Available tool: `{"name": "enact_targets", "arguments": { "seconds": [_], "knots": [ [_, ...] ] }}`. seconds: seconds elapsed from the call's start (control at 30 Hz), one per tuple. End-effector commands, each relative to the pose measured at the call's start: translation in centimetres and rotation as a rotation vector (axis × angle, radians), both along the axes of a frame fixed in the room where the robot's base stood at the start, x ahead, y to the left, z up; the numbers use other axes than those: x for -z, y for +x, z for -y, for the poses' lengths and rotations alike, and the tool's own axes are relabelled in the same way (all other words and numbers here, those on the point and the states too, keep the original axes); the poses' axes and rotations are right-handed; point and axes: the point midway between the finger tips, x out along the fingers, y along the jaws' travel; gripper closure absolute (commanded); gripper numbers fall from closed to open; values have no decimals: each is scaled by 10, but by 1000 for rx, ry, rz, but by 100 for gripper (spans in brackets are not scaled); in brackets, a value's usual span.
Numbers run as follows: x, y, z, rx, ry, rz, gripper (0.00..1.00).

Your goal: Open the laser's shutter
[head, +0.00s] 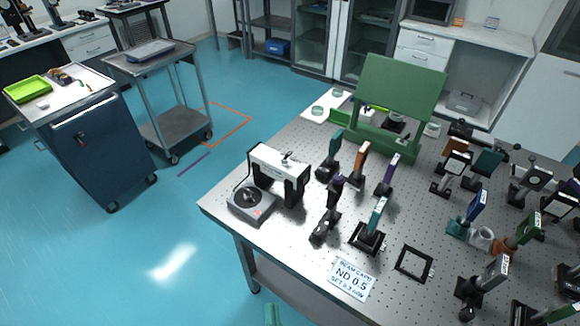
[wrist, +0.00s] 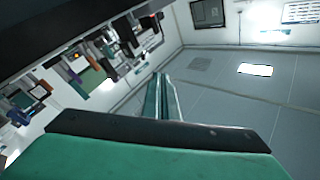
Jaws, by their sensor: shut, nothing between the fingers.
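A white and black arch-shaped device (head: 279,172) stands near the left corner of the optical table (head: 300,235) in the head view. A grey box (head: 252,207) with a black round knob and a small red mark stands against its left side. I cannot tell for sure which of these is the laser, and no shutter can be made out. In the wrist view my gripper (wrist: 160,78) is shut and empty, its fingers together and clear of everything. In the head view only a green piece, likely mine, shows at the bottom edge, off the table.
Several optic mounts stand across the table's middle and right. A green upright panel (head: 399,91) stands at its back.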

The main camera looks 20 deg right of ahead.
Motion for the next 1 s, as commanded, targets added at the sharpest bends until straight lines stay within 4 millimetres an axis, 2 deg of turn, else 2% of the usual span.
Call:
{"name": "enact_targets", "arguments": {
  "seconds": [0.03,0.2,0.4,0.6,0.8,1.0],
  "knots": [
    [-11,15,7,17,68,66,100],
    [-38,56,35,78,314,252,100],
    [-58,105,66,133,617,427,100],
    [-69,160,88,167,935,547,100],
    [-77,216,90,174,1221,592,100],
    [-82,252,84,167,1389,588,100]
  ]
}}
